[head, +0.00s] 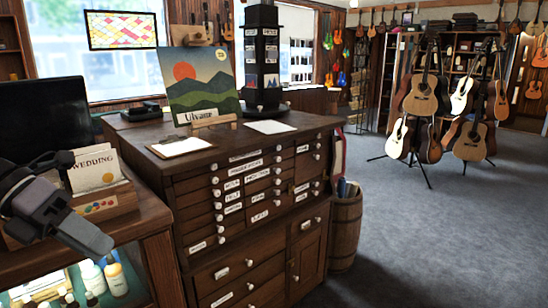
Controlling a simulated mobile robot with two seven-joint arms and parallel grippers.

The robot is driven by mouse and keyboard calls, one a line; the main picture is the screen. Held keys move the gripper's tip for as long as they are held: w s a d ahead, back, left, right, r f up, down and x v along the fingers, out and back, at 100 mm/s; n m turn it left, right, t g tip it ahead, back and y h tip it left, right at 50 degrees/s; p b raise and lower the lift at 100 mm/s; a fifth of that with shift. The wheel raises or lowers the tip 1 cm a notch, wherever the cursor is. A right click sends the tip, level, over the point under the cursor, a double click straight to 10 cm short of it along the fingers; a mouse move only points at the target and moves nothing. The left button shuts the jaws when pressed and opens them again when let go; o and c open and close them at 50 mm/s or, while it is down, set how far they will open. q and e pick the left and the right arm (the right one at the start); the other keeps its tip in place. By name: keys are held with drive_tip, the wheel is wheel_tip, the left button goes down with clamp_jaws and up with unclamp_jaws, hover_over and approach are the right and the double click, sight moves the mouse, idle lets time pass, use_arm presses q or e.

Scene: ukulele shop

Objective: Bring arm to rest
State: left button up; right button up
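My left gripper (88,232) is in the head view at the lower left, dark grey, angled down to the right. It is in front of the wooden card box on the left counter, and no object shows in it. I cannot tell whether its fingers are open or shut. Part of my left arm comes in from the left edge. My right gripper and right arm are not in view.
A dark monitor (45,122) is behind. A drawer cabinet (235,270) stands centre; a barrel (345,232) is beside it. Open carpet lies right, before guitars (421,97).

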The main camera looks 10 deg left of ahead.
use_arm(q)
drive_tip(key=a+f+n+t+y+p, duration=0.1)
drive_tip(key=a+f+n+t+y, duration=0.15)
drive_tip(key=f+n+t, duration=1.5)
drive_tip(key=s+d+f+n+g+y, duration=0.2)
drive_tip(key=s+d+f+n+g, duration=0.2)
drive_tip(key=d+f+n, duration=0.3)
drive_tip(key=s+d+f+n+g+y, duration=0.2)
drive_tip(key=s+d+f+n+g, duration=0.3)
drive_tip(key=f+n, duration=0.7)
drive_tip(key=s+d+f, duration=0.1)
drive_tip(key=d, duration=0.1)
drive_tip(key=shift+s+d+f+p, duration=0.15)
drive_tip(key=shift+d+f+p, duration=0.15)
drive_tip(key=shift+f+p, duration=0.1)
drive_tip(key=shift+a+n, duration=0.1)
drive_tip(key=shift+n, duration=0.15)
